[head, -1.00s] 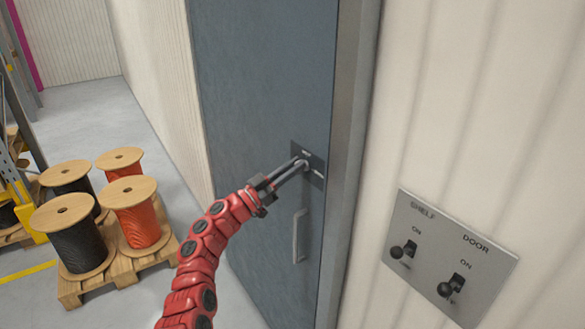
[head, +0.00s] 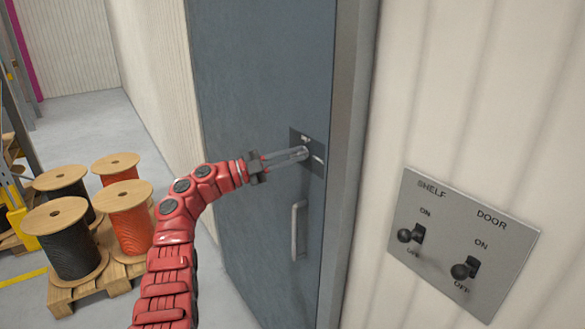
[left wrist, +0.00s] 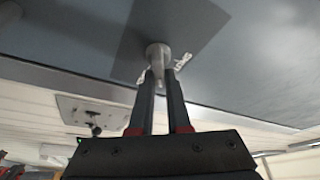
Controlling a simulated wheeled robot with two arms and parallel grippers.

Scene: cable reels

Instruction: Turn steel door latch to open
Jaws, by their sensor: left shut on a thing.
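The blue-grey door (head: 250,90) stands in its frame, with a dark latch plate (head: 315,162) near its right edge. The steel latch (head: 304,150) sticks out from the plate; in the left wrist view the latch (left wrist: 158,55) shows as a round knob with a short lever. My left gripper (head: 299,154), on the red arm from the left, is shut on the latch. In the left wrist view its two fingers (left wrist: 159,82) lie on either side of the lever. My right gripper is not in view.
A vertical pull handle (head: 297,230) is below the latch. A switch panel (head: 470,205) marked SHELF and DOOR is on the wall at right. Cable reels (head: 68,240) stand on a pallet (head: 90,290) at left, with clear floor beyond.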

